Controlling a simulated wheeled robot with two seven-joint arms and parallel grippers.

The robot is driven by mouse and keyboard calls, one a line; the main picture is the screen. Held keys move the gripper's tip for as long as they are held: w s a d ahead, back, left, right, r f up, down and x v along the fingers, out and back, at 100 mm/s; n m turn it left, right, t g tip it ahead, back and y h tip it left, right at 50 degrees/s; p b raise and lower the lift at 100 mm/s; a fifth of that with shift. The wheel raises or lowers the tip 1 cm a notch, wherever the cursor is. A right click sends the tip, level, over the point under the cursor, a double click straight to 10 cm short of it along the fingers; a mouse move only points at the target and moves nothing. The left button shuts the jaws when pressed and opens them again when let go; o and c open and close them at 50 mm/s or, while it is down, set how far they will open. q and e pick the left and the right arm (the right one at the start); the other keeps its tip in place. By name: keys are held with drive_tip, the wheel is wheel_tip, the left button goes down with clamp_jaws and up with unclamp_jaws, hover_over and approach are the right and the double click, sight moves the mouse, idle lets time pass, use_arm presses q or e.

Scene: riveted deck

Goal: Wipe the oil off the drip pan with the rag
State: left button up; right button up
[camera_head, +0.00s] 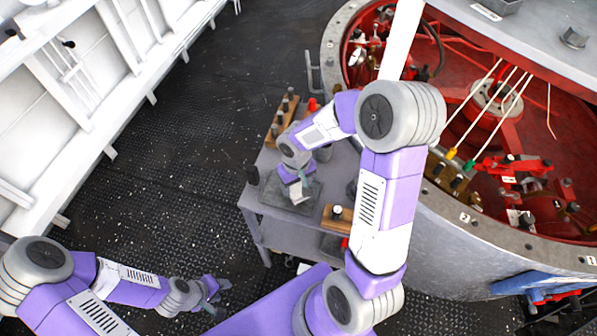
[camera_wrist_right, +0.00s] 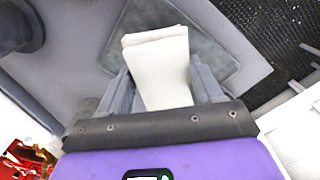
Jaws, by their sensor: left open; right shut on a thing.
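The drip pan (camera_head: 273,196) is a flat, dark grey mottled square on top of the grey cart. It also shows in the right wrist view (camera_wrist_right: 212,48), beyond the fingers. My right gripper (camera_head: 298,186) is over the pan, shut on the pale folded rag (camera_wrist_right: 158,62). The rag sticks out past the fingertips over the pan; whether it touches the surface I cannot tell. The rag and gripper hide part of the pan, and I cannot make out a distinct oil patch. My left gripper (camera_head: 217,290) is open and empty at the lower left, away from the cart.
The cart (camera_head: 254,208) also carries a wooden block with dark pegs (camera_head: 281,122) at the back and another wooden block (camera_head: 337,217) at the front right. A large round red-lined housing (camera_head: 480,130) stands close on the right. Dark deck (camera_head: 170,180) lies open to the left.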

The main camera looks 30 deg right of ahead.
drive_tip(key=shift+r+p, duration=1.8)
drive_tip(key=shift+r, duration=0.9)
